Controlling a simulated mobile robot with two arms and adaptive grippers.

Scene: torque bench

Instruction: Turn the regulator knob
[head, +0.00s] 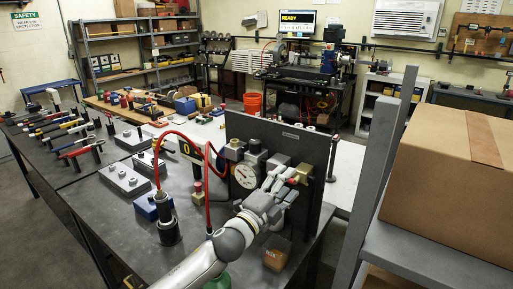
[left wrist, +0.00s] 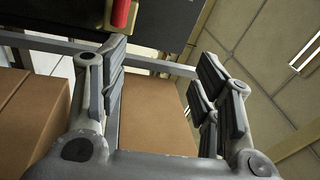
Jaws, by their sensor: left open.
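The regulator assembly stands on a dark upright panel (head: 300,145) on the bench. It has a round white pressure gauge (head: 245,175), grey block fittings and a brass fitting (head: 303,173). My left gripper (head: 279,184) is open in front of the panel, just right of the gauge, and covers part of the assembly. I cannot clearly make out the regulator knob behind the fingers. In the left wrist view, the gripper's fingers (left wrist: 160,95) are wide apart with nothing between them. A red cylindrical piece (left wrist: 121,14) shows at the top edge, beyond the left finger. My right gripper is not in view.
A red hose (head: 180,136) arches left of the gauge. A black cylinder (head: 167,222) and grey boxes (head: 125,180) stand on the bench. A cardboard box (head: 450,180) on a grey shelf is at the right.

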